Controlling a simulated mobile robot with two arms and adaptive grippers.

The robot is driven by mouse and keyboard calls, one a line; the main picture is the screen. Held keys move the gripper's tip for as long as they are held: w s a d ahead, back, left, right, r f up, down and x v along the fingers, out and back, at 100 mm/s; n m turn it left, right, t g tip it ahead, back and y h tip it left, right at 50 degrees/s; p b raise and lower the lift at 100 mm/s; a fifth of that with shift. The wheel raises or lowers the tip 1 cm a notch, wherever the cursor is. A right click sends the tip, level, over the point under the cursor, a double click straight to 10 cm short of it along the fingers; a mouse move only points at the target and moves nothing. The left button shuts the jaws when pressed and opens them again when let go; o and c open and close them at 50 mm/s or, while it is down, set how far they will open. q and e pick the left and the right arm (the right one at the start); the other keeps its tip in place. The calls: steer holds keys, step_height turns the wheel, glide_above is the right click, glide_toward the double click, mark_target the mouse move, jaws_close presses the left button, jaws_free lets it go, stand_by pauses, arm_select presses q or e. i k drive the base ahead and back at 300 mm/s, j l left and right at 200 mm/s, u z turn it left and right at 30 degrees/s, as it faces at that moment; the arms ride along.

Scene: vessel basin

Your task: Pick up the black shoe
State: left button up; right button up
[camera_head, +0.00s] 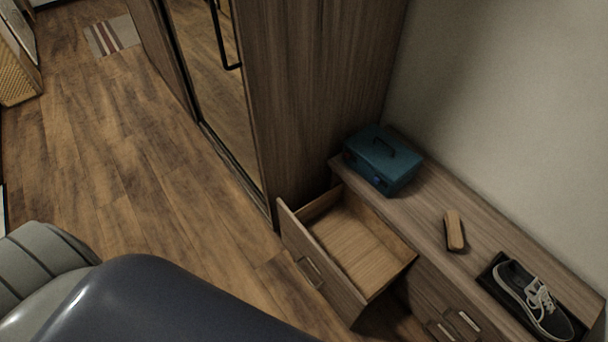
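The black shoe (530,296) has white laces and a pale sole edge. It sits at the lower right of the head view, on a dark flat tray or mat (487,278) on top of the low wooden cabinet (430,205). Neither of my grippers is in view, so their state and place relative to the shoe do not show.
A drawer (350,252) of the cabinet stands open and looks empty. A teal box with a handle (383,160) and a brush with a wooden back (454,230) lie on the cabinet top. A tall wardrobe (310,100) stands behind. The wooden floor (130,165) at left is clear.

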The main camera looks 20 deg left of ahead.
mark_target(532, 294)
steer(key=k+u, duration=0.1)
steer(key=u, duration=0.2)
steer(key=k+u, duration=0.25)
steer(key=i+z, duration=0.1)
steer(key=z, duration=1.65)
